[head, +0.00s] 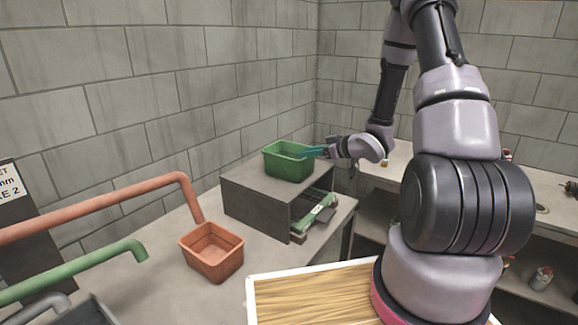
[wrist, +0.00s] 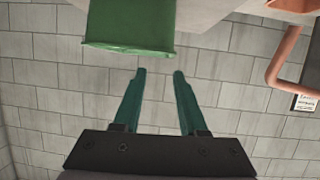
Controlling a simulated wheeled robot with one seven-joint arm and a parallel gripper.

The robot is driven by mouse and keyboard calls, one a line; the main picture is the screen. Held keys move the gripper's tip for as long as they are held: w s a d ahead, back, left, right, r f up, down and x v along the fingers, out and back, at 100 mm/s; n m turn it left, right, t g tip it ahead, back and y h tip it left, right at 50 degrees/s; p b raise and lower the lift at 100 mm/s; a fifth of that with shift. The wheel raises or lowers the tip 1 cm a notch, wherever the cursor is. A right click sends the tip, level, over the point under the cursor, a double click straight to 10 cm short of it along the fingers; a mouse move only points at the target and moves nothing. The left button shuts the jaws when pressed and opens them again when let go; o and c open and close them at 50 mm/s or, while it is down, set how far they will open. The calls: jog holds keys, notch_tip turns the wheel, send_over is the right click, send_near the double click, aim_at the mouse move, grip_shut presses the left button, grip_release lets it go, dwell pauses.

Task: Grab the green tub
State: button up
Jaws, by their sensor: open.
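The green tub (head: 288,164) stands upright on top of a grey box-shaped stand in the head view. My gripper (head: 312,152) is at the tub's right side, its teal fingers close to the rim. In the wrist view the tub (wrist: 130,28) shows at the top, just beyond the fingertips. My gripper (wrist: 158,73) is open there, with nothing between its two fingers. In the wrist view the fingertips look apart from the tub; in the head view they overlap its right edge, so contact is hard to tell.
The grey stand (head: 262,205) is open at the front, with a green and metal item (head: 318,212) inside. An orange tub (head: 211,251) sits on the table at front left. Orange (head: 110,203) and green (head: 80,267) pipes reach in from the left. A block wall rises behind.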

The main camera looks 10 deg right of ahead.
aim_at(283, 158)
jog(key=shift+y, duration=0.6)
jog(key=shift+s+a+f+x, duration=0.1)
jog(key=shift+s+f+x, duration=0.15)
jog(key=shift+x, duration=1.6)
jog(key=shift+s+a+f+x, duration=0.15)
jog(key=shift+f+x, duration=0.1)
jog(key=shift+x, duration=1.6)
jog(key=shift+s+a+f+x, duration=0.1)
jog(key=shift+s+f+x, duration=0.15)
jog(key=shift+x, duration=1.6)
grip_shut()
jog(key=shift+d, duration=0.1)
